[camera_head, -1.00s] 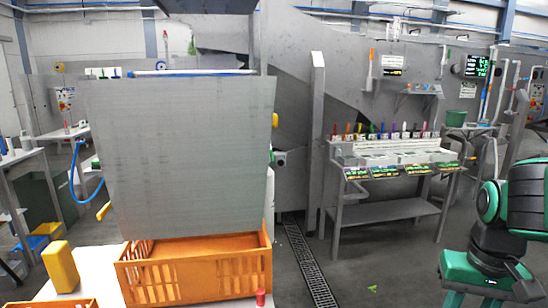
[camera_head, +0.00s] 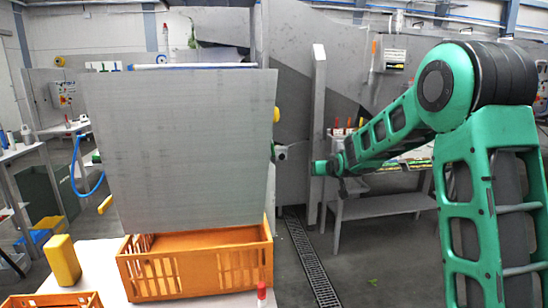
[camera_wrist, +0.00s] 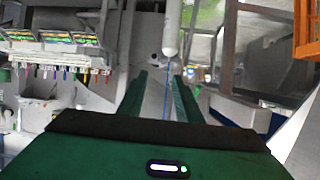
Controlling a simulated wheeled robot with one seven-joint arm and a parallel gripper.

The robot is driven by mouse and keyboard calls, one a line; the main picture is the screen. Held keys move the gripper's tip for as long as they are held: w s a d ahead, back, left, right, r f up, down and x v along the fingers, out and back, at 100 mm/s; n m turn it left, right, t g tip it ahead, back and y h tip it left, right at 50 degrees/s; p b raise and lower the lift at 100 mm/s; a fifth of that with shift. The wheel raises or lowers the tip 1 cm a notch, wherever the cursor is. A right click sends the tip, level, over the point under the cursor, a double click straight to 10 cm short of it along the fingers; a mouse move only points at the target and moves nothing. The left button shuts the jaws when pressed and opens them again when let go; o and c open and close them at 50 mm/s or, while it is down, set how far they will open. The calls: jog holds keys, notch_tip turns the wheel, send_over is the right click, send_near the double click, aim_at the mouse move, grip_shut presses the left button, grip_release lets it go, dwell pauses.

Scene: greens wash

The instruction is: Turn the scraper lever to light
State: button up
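A small pale grey lever-like part (camera_head: 281,152) with a dark base sticks out at the right edge of the large grey panel (camera_head: 180,150); I take it for the scraper lever, but its setting is too small to read. My gripper (camera_head: 316,168) is a little to the right of it and slightly lower, apart from it. In the wrist view the two green fingers of my gripper (camera_wrist: 160,76) are spread with nothing between them. A pale round-ended rod (camera_wrist: 172,30) shows beyond the fingertips; I cannot tell whether it is the lever.
An orange crate (camera_head: 195,265) stands below the panel, with a yellow block (camera_head: 63,260) to its left. A grey post (camera_head: 317,130) stands behind my gripper. A bench (camera_head: 385,206) is partly hidden behind my arm. A floor drain (camera_head: 310,260) runs through clear floor.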

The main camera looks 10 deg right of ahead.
aim_at(274, 152)
jog(key=w+a+t+y, duration=0.1)
jog(key=w+a, duration=0.3)
jog(key=w, duration=0.4)
jog(key=w+a+t+y, duration=0.1)
jog(key=w+a, duration=0.3)
jog(key=w, duration=0.4)
jog(key=w+a+t, duration=0.3)
jog(key=w+a, duration=0.1)
jog(key=w, duration=0.4)
jog(key=shift+a+n+y, duration=0.35)
jog(key=shift+n+y, duration=0.05)
grip_shut()
